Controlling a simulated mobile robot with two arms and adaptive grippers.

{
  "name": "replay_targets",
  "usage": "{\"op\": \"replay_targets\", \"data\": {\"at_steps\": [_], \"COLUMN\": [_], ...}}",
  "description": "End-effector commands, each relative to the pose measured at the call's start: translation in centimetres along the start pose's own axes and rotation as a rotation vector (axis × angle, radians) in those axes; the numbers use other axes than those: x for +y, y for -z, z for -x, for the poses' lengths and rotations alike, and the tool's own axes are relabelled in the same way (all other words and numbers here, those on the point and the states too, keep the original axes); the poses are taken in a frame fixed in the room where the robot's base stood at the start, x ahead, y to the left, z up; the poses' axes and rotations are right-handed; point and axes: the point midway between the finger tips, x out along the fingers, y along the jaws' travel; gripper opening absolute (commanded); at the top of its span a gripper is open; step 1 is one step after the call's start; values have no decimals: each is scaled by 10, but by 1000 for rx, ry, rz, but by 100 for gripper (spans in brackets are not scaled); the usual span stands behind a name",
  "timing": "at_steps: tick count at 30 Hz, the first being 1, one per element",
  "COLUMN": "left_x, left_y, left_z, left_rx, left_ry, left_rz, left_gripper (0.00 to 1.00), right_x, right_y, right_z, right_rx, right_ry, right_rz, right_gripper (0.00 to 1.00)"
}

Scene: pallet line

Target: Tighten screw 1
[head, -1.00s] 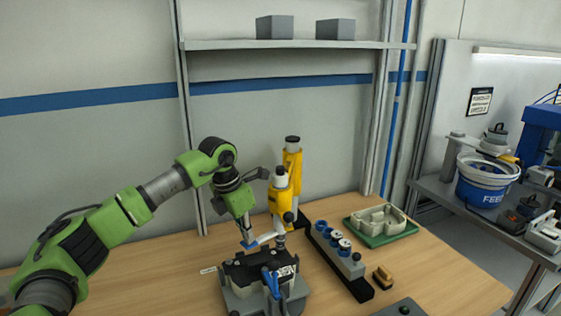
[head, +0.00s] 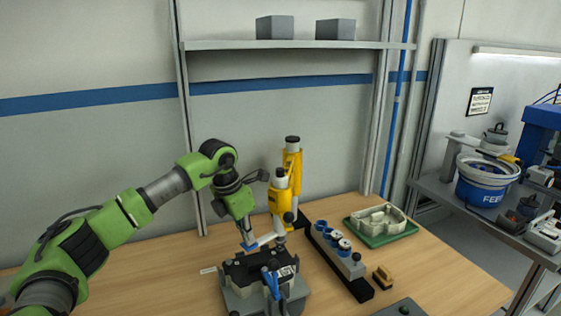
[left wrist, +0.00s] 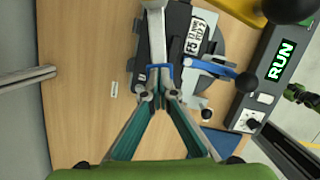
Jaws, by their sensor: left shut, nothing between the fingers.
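A dark part (head: 255,264) sits in a grey fixture (head: 240,303) on the wooden bench. It also shows, partly covered, in the left wrist view (left wrist: 179,40). Screw 1 cannot be picked out. A yellow driver (head: 281,203) stands upright behind the part. My left gripper (head: 250,244) is above the back of the part, left of the driver's lower end. In the left wrist view its teal fingers (left wrist: 160,97) converge and are shut with nothing held. A pale bar (left wrist: 154,40) lies just beyond the fingertips; contact is unclear. My right gripper is not in view.
A blue clamp lever (head: 271,284) stands at the fixture's front. Right of it are a rack of blue-rimmed cups (head: 338,247), a yellow-brown block (head: 382,277) and a green tray (head: 378,234). A box reading RUN (left wrist: 281,62) is in the left wrist view. Left bench is clear.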

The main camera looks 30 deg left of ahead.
Motion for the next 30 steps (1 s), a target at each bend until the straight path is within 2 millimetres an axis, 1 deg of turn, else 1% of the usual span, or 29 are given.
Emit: {"op": "replay_targets", "data": {"at_steps": [1, 30], "left_x": [-1, -1], "left_y": [3, 5], "left_z": [-4, -9], "left_rx": [10, 11], "left_ry": [3, 2], "left_rz": [-1, -1], "left_gripper": [0, 0], "right_x": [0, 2], "right_y": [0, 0], "right_z": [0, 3], "right_rx": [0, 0], "right_ry": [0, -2], "right_rz": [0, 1], "right_gripper": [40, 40]}}
